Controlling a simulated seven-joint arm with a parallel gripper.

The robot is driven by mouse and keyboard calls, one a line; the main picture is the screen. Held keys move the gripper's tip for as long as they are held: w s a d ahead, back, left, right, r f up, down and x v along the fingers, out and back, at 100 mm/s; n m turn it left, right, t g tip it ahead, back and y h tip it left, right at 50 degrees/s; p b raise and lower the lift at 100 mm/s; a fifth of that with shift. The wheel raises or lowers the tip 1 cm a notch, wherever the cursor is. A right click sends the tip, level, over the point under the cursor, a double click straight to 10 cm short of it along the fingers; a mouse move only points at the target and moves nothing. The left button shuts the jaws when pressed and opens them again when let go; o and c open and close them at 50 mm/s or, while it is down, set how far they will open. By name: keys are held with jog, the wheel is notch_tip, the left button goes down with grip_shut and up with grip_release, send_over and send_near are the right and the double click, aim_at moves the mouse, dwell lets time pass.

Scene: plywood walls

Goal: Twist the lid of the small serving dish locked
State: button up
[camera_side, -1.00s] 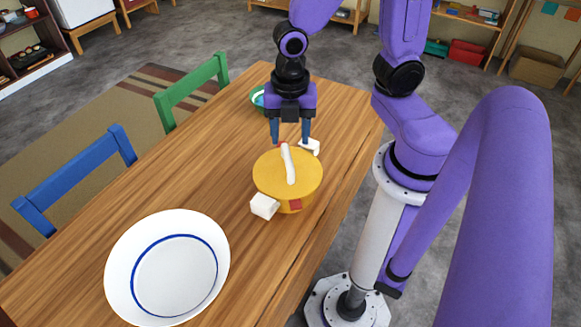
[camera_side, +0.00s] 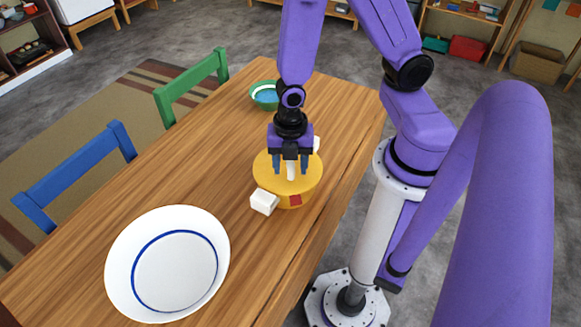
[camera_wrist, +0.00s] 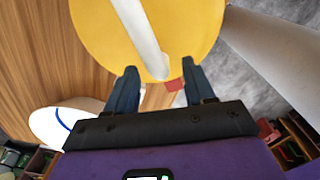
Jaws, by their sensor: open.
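The small serving dish has a round yellow lid (camera_side: 262,176) with a white bar handle (camera_side: 291,170) across its top. I cannot tell whether the fingers touch the lid.
A white bowl with a blue ring (camera_side: 125,285) stands at the near left of the wooden table (camera_side: 215,160). A green bowl (camera_side: 262,97) stands behind the dish. Blue (camera_side: 75,178) and green (camera_side: 190,90) chairs line the left edge.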

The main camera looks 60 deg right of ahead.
jog(key=shift+f, duration=0.85)
grip_shut()
jog(key=shift+w+a+m, duration=0.15)
jog(key=shift+w+m, duration=0.1)
jog(key=shift+m, duration=0.5)
jog(key=shift+w+a+m, duration=0.1)
jog(key=shift+w+m, duration=0.1)
jog(key=shift+m, duration=0.55)
jog(key=shift+w+a+m, duration=0.1)
jog(key=shift+w+m, duration=0.2)
jog(key=shift+m, duration=0.3)
jog(key=shift+w+m, duration=0.25)
jog(key=shift+m, duration=0.45)
